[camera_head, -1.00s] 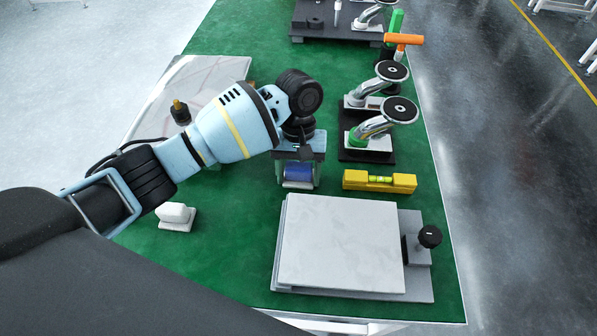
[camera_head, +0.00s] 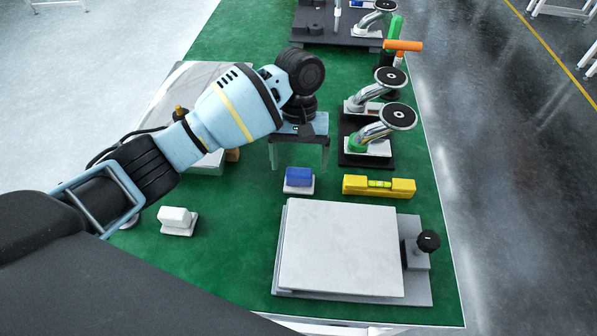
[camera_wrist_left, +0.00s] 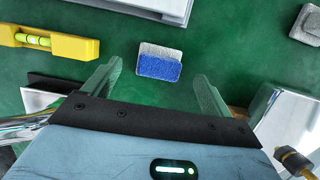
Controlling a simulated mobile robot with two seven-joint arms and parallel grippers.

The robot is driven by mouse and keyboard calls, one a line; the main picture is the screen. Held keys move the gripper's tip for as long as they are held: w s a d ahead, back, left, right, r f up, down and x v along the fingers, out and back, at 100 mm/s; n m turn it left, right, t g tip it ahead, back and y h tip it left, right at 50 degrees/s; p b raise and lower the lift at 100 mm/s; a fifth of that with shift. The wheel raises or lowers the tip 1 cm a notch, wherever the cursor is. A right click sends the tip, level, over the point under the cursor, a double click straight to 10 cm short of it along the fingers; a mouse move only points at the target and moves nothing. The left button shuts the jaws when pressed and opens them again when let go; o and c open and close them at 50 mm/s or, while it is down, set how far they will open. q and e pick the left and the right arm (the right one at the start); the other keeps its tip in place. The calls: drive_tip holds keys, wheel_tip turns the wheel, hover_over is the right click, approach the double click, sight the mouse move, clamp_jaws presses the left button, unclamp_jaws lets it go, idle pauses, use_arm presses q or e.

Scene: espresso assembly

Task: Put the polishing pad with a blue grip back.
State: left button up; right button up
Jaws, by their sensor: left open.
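The polishing pad with a blue grip (camera_head: 299,178) lies on the green mat, between the yellow level and the white-grip pad. It also shows in the left wrist view (camera_wrist_left: 160,64), blue grip up on a pale grey pad. My left gripper (camera_head: 300,160) is open and empty, its two fingers apart just behind the pad in the head view. In the left wrist view, the fingers (camera_wrist_left: 153,85) stand to either side of a gap, and the pad lies beyond the tips, apart from them. My right gripper is not in view.
A white-grip pad (camera_head: 177,220) sits at left. A yellow level (camera_head: 379,186) lies to the right, and a large grey plate (camera_head: 340,247) is in front. Green mat is bare around the blue pad.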

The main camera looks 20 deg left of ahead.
use_arm(q)
drive_tip(key=p+v, duration=0.1)
drive_tip(key=v, duration=0.5)
drive_tip(key=shift+r, duration=0.35)
